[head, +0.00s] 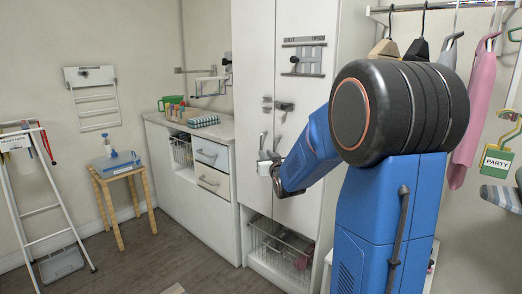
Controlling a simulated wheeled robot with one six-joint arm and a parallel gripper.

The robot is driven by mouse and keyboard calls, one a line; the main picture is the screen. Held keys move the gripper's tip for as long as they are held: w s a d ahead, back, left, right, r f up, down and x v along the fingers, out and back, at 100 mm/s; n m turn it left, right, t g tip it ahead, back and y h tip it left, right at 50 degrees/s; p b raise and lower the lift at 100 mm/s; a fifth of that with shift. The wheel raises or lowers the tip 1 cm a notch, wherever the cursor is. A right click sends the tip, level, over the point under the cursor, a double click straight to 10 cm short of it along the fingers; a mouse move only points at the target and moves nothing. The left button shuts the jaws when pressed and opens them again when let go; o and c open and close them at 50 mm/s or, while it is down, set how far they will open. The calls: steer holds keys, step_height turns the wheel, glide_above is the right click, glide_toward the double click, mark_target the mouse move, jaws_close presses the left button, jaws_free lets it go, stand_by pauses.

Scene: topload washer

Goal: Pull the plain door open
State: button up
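A tall white cabinet has two doors side by side. A slim grey handle (263,141) is on the plain door near the seam. My gripper (266,166) is just below this handle, in front of the doors, at the end of my blue arm. Whether it touches the handle or door is unclear. Its fingers are too small and turned to show whether they are open or shut.
Dark knob-like fittings (284,106) stick out by the seam above my gripper. A wire basket (282,248) sits under the doors. A low white counter (203,185) stands left of the cabinet. Clothes hang at right. The floor (150,258) in front of the counter is mostly clear.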

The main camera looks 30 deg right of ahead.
mark_target(261, 148)
steer(key=x, duration=0.8)
jaws_close()
